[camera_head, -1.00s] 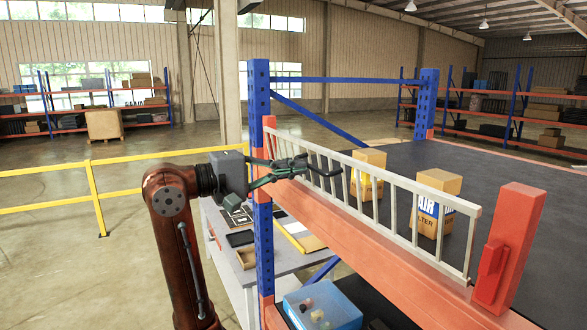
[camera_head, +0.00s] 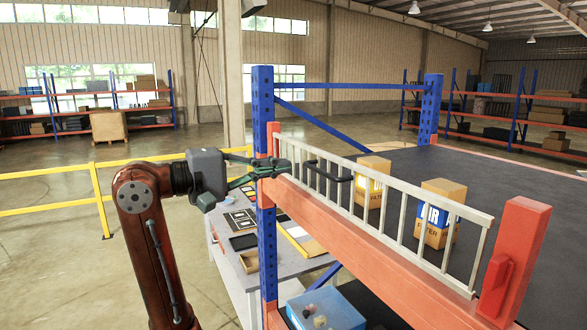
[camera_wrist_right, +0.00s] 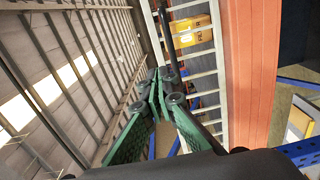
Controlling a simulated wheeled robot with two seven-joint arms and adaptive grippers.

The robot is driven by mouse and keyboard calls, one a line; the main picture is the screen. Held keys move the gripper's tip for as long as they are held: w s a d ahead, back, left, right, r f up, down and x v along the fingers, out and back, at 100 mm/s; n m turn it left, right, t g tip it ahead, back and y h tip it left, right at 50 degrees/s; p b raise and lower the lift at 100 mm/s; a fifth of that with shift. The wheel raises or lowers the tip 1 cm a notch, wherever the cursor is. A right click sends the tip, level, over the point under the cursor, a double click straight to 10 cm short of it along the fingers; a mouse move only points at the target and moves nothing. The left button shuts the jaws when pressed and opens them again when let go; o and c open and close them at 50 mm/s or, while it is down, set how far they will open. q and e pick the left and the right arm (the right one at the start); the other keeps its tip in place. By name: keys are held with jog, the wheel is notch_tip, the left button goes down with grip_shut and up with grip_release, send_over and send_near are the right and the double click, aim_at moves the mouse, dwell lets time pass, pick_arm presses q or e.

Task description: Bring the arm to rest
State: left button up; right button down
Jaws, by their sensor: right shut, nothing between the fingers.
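My right gripper (camera_head: 284,166) is at the left end of the pale slatted gate (camera_head: 401,205) on the tall rack. Its green fingers are closed together and hold nothing. In the wrist view my right gripper (camera_wrist_right: 161,84) has its tips close together, just short of a dark bar handle (camera_wrist_right: 166,30). The gate's black handle (camera_head: 336,177) is to the right of the fingertips in the head view, with a small gap that is hard to judge in depth. My left gripper is not in view.
Two yellow-brown filter boxes (camera_head: 443,212) stand on the dark shelf behind the gate. An orange beam (camera_head: 365,250) and blue upright (camera_head: 264,120) are close to my gripper. A grey table (camera_head: 235,275) is below. Yellow railing (camera_head: 50,208) stands at left.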

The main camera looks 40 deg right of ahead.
jog(key=v, duration=0.7)
jog(key=shift+r, duration=0.4)
